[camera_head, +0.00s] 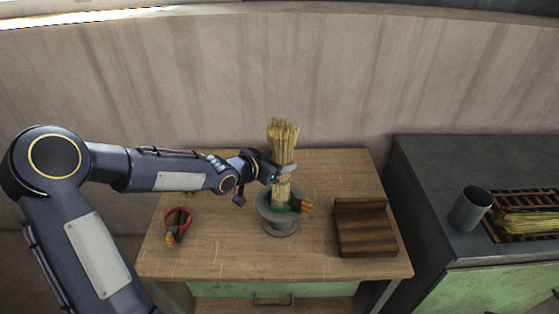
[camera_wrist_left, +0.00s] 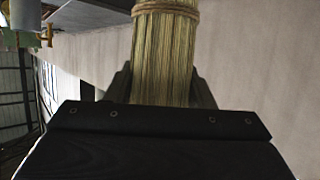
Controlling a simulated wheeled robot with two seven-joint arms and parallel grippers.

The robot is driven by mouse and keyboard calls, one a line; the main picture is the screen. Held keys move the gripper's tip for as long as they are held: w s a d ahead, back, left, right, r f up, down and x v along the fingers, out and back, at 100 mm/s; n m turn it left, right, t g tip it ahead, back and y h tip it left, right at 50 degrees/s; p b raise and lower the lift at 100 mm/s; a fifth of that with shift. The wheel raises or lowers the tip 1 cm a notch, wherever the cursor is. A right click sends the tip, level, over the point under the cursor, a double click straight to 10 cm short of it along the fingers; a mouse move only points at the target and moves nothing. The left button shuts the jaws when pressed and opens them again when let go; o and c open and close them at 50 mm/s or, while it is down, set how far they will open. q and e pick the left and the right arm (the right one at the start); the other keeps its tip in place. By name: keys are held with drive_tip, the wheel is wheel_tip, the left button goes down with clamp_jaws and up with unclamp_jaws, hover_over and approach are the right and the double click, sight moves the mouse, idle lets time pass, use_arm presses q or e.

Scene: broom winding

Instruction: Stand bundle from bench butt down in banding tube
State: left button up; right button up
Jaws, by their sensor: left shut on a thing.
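The straw bundle (camera_head: 283,140) stands upright, its loose brushy end up, above the wooden table. My left gripper (camera_head: 284,174) is shut around its middle, coming in from the left. In the left wrist view the bundle (camera_wrist_left: 164,60) runs between the dark fingers, with a twine band around it near the top edge. The bundle's lower end is at the mouth of a grey flared holder (camera_head: 280,227), which looks like the banding tube. I cannot tell how deep the end sits in it. My right gripper is not in view.
A red ring-shaped tool (camera_head: 178,218) lies at the table's left. A dark brown wooden block (camera_head: 364,228) is at the right. An orange-brown item (camera_head: 306,207) is beside the holder. A grey cup (camera_head: 470,208) and a slatted tray (camera_head: 512,197) with straw sit on the dark bench (camera_head: 430,165).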

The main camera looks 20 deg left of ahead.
use_arm(q)
drive_tip(key=shift+f+b, duration=1.65)
drive_tip(key=shift+f, duration=0.55)
drive_tip(key=o, duration=1.1)
drive_tip(key=shift+c, duration=0.2)
drive_tip(key=p+v, duration=0.2)
drive_tip(key=v, duration=0.5)
drive_tip(key=shift+s+a+r+p, duration=0.2)
drive_tip(key=shift+s+p, duration=0.1)
drive_tip(key=shift+p, duration=0.1)
